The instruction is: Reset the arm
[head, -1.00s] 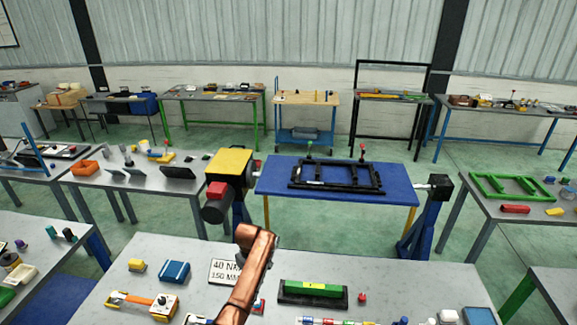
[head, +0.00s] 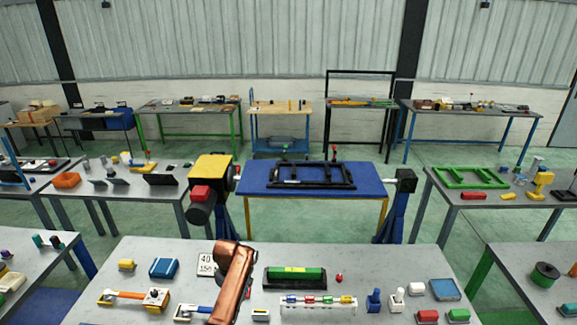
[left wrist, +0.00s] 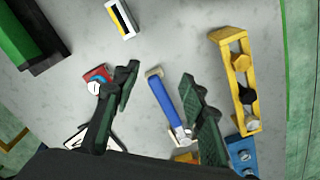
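In the left wrist view my left gripper (left wrist: 163,92) is open above the grey bench top. A tool with a blue handle and silver end (left wrist: 165,105) lies on the bench and shows between the two dark green fingers; they are not closed on it. My right gripper is in no view. A black chassis frame (head: 310,175) lies on the blue positioner table (head: 260,188) behind the bench.
A yellow piece with knobs (left wrist: 240,80) lies right of my left gripper. Other tables stand at both sides and along the wall.

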